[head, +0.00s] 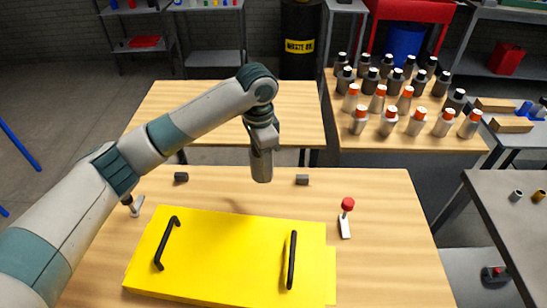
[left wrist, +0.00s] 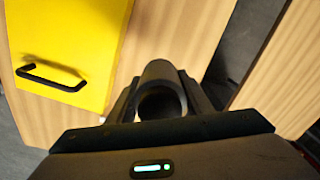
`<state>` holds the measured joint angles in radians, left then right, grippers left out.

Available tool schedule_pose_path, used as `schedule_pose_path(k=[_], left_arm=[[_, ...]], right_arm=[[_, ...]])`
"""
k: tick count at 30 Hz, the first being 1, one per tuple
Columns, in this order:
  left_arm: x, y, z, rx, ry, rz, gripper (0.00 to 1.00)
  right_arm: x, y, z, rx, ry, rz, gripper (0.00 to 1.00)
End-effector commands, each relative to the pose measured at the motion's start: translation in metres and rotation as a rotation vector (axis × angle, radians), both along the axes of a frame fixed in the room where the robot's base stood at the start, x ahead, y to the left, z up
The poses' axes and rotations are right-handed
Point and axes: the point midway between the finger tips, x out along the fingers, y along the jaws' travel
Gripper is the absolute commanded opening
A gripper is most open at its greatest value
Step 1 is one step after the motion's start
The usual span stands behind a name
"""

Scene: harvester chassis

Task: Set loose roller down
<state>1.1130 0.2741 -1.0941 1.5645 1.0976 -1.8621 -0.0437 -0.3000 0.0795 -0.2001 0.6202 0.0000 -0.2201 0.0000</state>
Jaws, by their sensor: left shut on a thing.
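My left gripper (head: 262,145) is above the far part of the wooden table. It is shut on a grey hollow roller (head: 261,168), which hangs upright below it, apparently clear of the tabletop. In the left wrist view the roller (left wrist: 161,92) sits between the two dark fingers, its round open end facing the camera. Its lower end is hidden there. My right gripper is in neither view.
A yellow panel (head: 225,255) with two black handles lies on the near table (head: 385,260). Short dark cylinders (head: 181,177) (head: 302,180) lie behind it. A red-knobbed clamp (head: 346,215) stands at right.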

Motion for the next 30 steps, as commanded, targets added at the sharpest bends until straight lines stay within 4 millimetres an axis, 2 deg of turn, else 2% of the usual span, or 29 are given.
schedule_pose_path(k=[8,18,24,30], left_arm=[[-0.045,0.054,-0.006,-0.014,-0.009,0.363,0.08],[-0.123,0.118,-0.012,-0.016,0.003,0.830,0.08],[-0.164,0.144,-0.012,-0.007,0.012,1.037,0.08],[-0.184,0.156,-0.012,0.001,0.018,1.136,0.08]], right_arm=[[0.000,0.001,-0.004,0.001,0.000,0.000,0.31],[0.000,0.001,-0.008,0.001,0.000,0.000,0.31],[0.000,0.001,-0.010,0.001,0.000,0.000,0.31],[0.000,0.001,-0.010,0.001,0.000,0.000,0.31]])
